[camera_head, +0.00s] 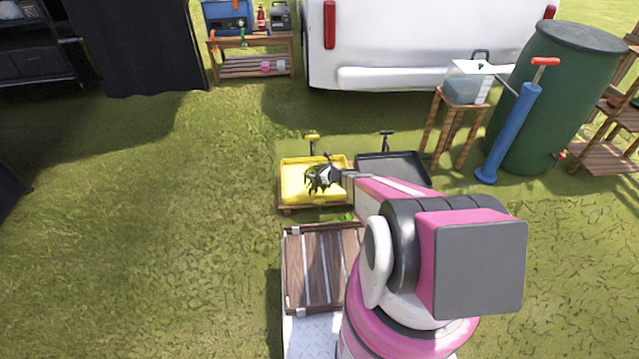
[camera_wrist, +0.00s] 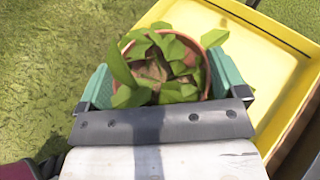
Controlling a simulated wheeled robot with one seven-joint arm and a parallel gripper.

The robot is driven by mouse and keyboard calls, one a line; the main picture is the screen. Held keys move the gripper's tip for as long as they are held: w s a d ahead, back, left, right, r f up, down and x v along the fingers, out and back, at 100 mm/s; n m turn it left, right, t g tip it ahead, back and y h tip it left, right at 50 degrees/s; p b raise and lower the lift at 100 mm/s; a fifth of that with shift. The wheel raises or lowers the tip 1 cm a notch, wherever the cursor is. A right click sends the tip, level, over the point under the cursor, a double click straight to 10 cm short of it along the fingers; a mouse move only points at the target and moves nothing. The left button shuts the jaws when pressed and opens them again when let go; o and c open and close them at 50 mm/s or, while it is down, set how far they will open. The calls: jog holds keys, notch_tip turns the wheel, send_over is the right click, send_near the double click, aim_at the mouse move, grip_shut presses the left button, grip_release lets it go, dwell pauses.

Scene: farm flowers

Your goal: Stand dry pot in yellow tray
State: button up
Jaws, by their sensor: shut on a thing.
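The yellow tray (camera_head: 298,180) lies on a low wooden stand on the grass, and its yellow floor and rim fill the right of the wrist view (camera_wrist: 265,50). My gripper (camera_head: 328,175) is over the tray in the head view. In the wrist view my gripper (camera_wrist: 163,88) has its green fingers shut on either side of a terracotta pot (camera_wrist: 208,40) with a leafy plant. The pot is at the tray's left edge in that view, partly over grass. I cannot tell whether its base touches the tray. The soil is mostly hidden by leaves.
A black tray (camera_head: 405,167) stands right of the yellow one. A slatted wooden crate (camera_head: 305,265) is close in front. A stool (camera_head: 455,125), blue pump (camera_head: 510,130) and green barrel (camera_head: 550,100) stand at right. Grass at left is clear.

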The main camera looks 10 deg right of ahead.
jog(key=shift+w+d+f, duration=1.1)
jog(key=shift+d+f, duration=0.45)
jog(key=shift+f, duration=0.25)
jog(key=shift+w+d+f, duration=1.15)
jog(key=shift+d+f, duration=0.35)
jog(key=shift+f, duration=0.35)
jog(key=shift+w+d+f, duration=1.1)
jog(key=shift+d+f, duration=0.45)
jog(key=shift+f, duration=0.25)
jog(key=shift+f, duration=0.15)
jog(key=o, duration=0.8)
